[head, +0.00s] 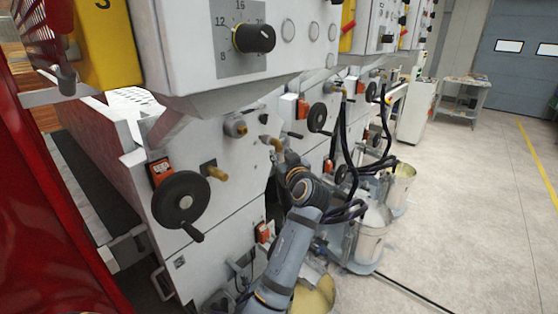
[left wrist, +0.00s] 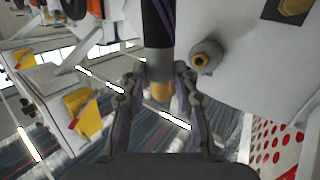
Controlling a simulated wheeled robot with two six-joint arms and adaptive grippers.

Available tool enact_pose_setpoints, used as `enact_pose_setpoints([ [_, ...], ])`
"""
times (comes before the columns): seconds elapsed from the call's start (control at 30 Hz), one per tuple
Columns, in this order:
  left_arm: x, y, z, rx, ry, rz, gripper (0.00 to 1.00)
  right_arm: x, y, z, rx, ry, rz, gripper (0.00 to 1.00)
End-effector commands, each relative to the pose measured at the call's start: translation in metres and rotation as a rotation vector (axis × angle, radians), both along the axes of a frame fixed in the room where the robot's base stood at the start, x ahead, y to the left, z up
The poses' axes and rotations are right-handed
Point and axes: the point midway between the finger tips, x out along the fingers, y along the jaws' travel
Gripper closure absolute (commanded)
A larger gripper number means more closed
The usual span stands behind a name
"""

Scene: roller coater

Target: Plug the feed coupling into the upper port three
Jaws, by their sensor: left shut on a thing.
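I cannot tell which port is number three. My right gripper is not in view.
A black handwheel (head: 180,200) juts out left of my arm, and another (head: 317,117) is up right. Dark hoses (head: 350,160) hang to the right above metal buckets (head: 370,238). A control box with a black knob (head: 254,38) overhangs the panel.

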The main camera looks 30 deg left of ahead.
Motion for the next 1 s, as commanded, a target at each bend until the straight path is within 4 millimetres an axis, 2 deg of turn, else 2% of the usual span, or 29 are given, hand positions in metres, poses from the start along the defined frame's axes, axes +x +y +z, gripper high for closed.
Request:
enact_pose_setpoints([
  [0.3, 0.000, 0.000, 0.001, 0.001, -0.002, 0.000, 1.00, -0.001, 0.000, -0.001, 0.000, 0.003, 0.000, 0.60],
  [0.43, 0.000, 0.000, -0.001, 0.002, -0.003, -0.002, 1.00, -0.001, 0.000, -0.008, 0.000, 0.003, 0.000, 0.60],
  [0.8, 0.004, 0.040, 0.001, 0.006, -0.001, 0.000, 1.00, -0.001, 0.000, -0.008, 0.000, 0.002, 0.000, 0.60],
  [1.0, 0.006, 0.056, 0.001, 0.003, -0.003, -0.001, 1.00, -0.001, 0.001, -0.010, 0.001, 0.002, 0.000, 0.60],
])
